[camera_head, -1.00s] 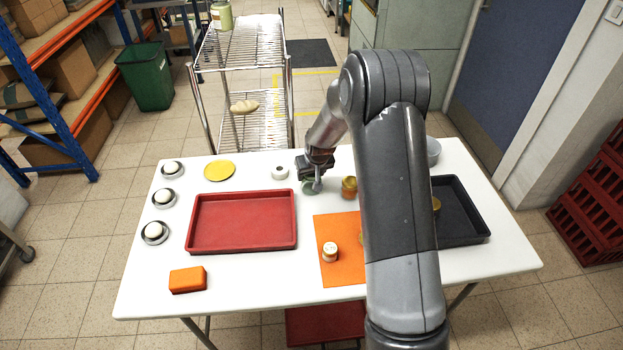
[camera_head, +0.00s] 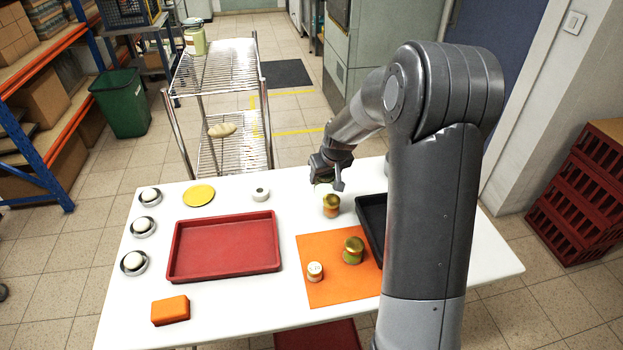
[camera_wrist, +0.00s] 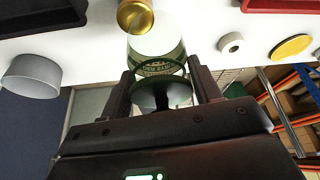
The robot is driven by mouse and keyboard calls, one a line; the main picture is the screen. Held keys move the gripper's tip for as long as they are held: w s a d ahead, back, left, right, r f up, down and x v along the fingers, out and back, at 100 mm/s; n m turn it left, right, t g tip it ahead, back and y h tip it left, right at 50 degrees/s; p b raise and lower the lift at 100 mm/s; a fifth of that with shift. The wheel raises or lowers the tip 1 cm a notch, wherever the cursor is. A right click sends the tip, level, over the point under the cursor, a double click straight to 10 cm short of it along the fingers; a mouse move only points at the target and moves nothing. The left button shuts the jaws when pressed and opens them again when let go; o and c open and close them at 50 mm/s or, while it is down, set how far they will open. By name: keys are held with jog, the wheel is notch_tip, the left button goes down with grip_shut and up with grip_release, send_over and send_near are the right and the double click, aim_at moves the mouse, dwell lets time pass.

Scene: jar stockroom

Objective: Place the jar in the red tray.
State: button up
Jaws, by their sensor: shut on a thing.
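My gripper (camera_wrist: 163,88) is shut on a glass jar (camera_wrist: 157,45) with a green, lettered label, held between the two fingers in the wrist view. In the head view my gripper (camera_head: 328,182) is above the far part of the white table, and the held jar is mostly hidden or too small to make out. The red tray (camera_head: 225,247) lies empty on the table, left of and nearer than my gripper. A corner of it also shows in the wrist view (camera_wrist: 277,5).
A gold-lidded jar (camera_head: 331,205) stands just below my gripper in the picture. Two more jars (camera_head: 353,250) (camera_head: 315,271) stand on an orange mat (camera_head: 335,288). A dark tray (camera_head: 370,218) is partly behind my arm. A tape roll (camera_head: 261,193) and yellow disc (camera_head: 198,196) lie beyond the red tray.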

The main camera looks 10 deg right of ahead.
jog(key=shift+s+d+r, duration=0.2)
jog(key=shift+d+r, duration=0.1)
jog(key=shift+d, duration=0.15)
jog(key=s+a+n+y, duration=0.2)
jog(key=s+a+n, duration=0.15)
jog(key=a, duration=0.75)
jog(key=n+g+y, duration=0.1)
jog(key=n+g, duration=0.1)
jog(key=n, duration=0.4)
send_over(226, 249)
notch_tip(226, 249, down, 6)
jog(key=shift+w+f, duration=0.15)
jog(key=shift+f, duration=2)
jog(key=shift+f, duration=0.15)
jog(key=o, duration=1)
jog(key=shift+o, duration=0.2)
